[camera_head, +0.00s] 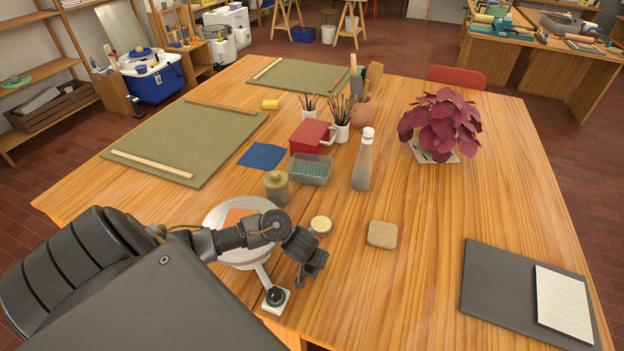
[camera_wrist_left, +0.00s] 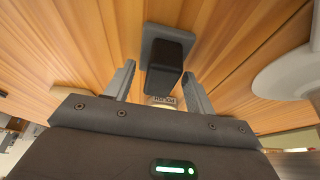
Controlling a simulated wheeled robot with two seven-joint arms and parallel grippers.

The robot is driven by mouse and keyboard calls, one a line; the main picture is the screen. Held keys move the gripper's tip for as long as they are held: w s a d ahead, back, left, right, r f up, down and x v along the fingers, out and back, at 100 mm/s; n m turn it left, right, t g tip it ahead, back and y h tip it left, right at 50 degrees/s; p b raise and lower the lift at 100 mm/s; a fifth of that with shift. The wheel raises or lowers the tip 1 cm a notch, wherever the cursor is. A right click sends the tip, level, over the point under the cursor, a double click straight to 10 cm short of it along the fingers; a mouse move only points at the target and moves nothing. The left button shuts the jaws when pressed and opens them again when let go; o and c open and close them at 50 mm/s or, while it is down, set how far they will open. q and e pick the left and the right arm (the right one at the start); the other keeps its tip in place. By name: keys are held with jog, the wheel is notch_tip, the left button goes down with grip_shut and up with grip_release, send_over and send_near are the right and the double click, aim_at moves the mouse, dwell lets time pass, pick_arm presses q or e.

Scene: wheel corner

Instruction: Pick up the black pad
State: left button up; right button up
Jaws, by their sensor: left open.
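In the left wrist view a black block (camera_wrist_left: 168,63), which looks like the black pad, stands on a grey square plate (camera_wrist_left: 151,32) over the wood. My left gripper (camera_wrist_left: 159,69) is open, its two fingers on either side of the block's near part. I cannot tell whether they touch it. In the head view my left gripper (camera_head: 301,268) points down over the table beside the white wheel basin; I cannot make out the block there, and the gripper probably hides it. My right gripper is out of view.
The white basin (camera_head: 215,215) is close left of the gripper. A white square with a dark round top (camera_head: 275,297) is just below. A round tin (camera_head: 320,224), a beige block (camera_head: 382,234) and a spray bottle (camera_head: 362,162) stand nearby. A dark board (camera_head: 485,290) lies right.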

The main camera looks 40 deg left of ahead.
pick_arm(q)
jog(key=shift+w+f, duration=0.1)
jog(key=shift+f, duration=0.2)
jog(key=shift+r, duration=0.1)
jog(key=shift+c, duration=0.4)
jog(key=c, duration=1)
jog(key=shift+r+p, duration=0.4)
jog(key=shift+r, duration=0.1)
jog(key=r+p, duration=0.1)
jog(key=r, duration=0.1)
jog(key=r+p, duration=0.1)
jog(key=shift+d+r+p, duration=0.25)
jog(key=shift+p, duration=0.05)
jog(key=s+d+r+p, duration=0.6)
jog(key=s+d+r, duration=0.1)
jog(key=d, duration=0.4)
jog(key=shift+v, duration=0.8)
